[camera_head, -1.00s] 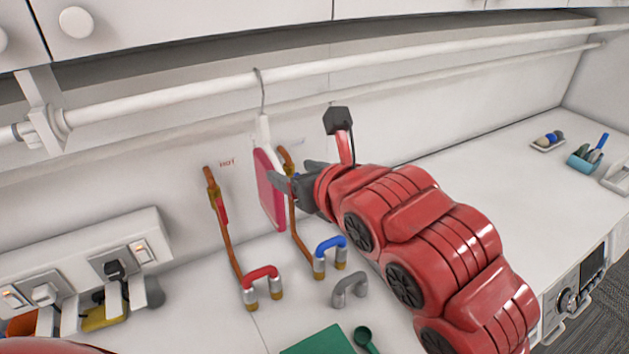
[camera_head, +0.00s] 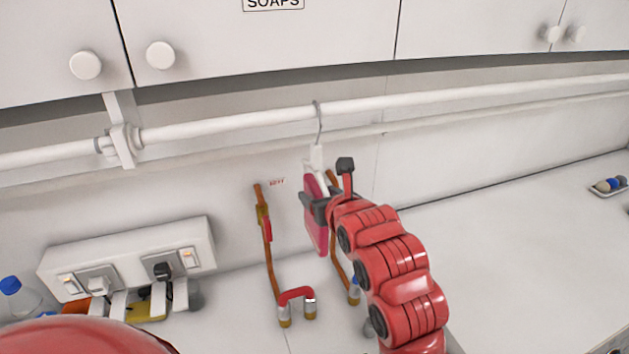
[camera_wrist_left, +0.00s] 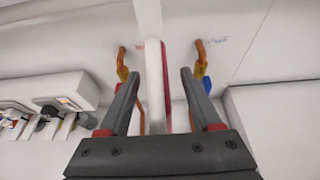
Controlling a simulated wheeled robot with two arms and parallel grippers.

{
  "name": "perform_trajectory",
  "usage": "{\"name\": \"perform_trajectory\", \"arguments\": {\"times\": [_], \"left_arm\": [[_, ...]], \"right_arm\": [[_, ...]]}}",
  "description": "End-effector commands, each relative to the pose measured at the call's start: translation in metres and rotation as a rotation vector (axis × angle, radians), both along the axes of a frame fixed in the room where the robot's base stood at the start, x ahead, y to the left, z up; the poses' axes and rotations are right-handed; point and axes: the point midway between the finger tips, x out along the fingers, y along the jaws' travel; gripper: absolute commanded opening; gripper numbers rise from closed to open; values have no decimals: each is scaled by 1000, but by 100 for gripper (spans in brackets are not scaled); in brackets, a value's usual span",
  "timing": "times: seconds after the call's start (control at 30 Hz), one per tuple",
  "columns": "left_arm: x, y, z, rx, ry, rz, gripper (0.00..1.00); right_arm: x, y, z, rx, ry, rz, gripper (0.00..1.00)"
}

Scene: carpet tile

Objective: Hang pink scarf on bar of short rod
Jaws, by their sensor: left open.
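The pink scarf (camera_head: 317,236) is folded over a white hanger (camera_head: 316,158) and hangs below the white rod (camera_head: 430,99). The hanger's metal hook (camera_head: 319,124) is over the rod. My left gripper (camera_head: 311,204) is at the scarf's upper part, with its fingers spread. In the left wrist view, the open fingers of my left gripper (camera_wrist_left: 155,82) stand on either side of a white upright part of the hanger (camera_wrist_left: 155,85). A thin pink edge of the scarf (camera_wrist_left: 166,88) shows behind it. My right gripper is not in view.
Copper pipes (camera_head: 268,250) with a red-handled fitting (camera_head: 295,292) stand behind and below the scarf. A white socket box (camera_head: 130,262) is on the left. Cabinets (camera_head: 250,45) are above the rod. The counter (camera_head: 500,225) on the right is mostly clear.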

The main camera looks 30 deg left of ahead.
Motion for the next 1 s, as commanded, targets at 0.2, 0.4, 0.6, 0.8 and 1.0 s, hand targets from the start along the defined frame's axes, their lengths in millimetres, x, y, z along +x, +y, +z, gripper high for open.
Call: {"name": "perform_trajectory", "arguments": {"times": [0.2, 0.4, 0.6, 0.8, 1.0], "left_arm": [[17, 21, -9, 2, 0, 4, 65], [22, 25, -14, 0, -2, 1, 65], [22, 25, -14, 0, -2, 1, 65], [22, 25, -14, 0, -2, 1, 29], [22, 25, -14, -1, -1, 0, 0]], "right_arm": [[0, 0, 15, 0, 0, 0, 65], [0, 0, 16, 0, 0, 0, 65], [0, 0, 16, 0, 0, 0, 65], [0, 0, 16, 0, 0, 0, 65], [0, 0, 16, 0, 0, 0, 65]]}}
